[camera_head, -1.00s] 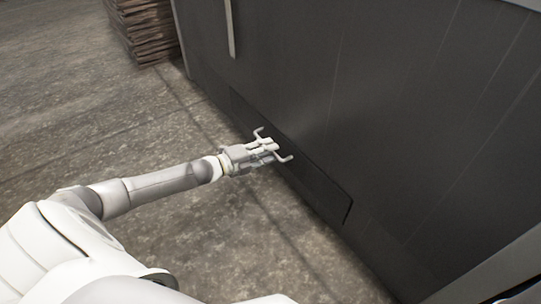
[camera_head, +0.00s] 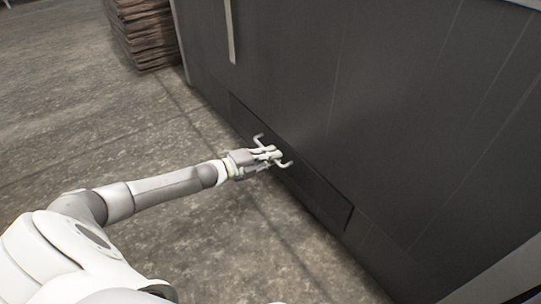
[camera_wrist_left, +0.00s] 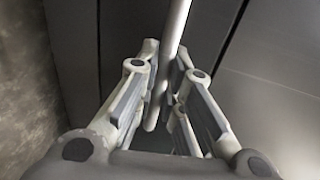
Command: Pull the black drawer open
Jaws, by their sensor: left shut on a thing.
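The black drawer (camera_head: 325,198) is a long low panel near the floor in the dark cabinet front. Its front looks about flush with the cabinet, though I cannot tell whether there is a small gap. A pale bar handle (camera_head: 287,165) stands out from its middle; its bar also shows in the left wrist view (camera_wrist_left: 176,25). The fingers hide the middle of the bar. My right gripper is out of view.
The dark cabinet (camera_head: 400,110) fills the right side, with a long vertical handle (camera_head: 230,30) higher up. A stack of brown boards (camera_head: 148,35) stands at the back left. The concrete floor (camera_head: 130,130) in front of the drawer is clear.

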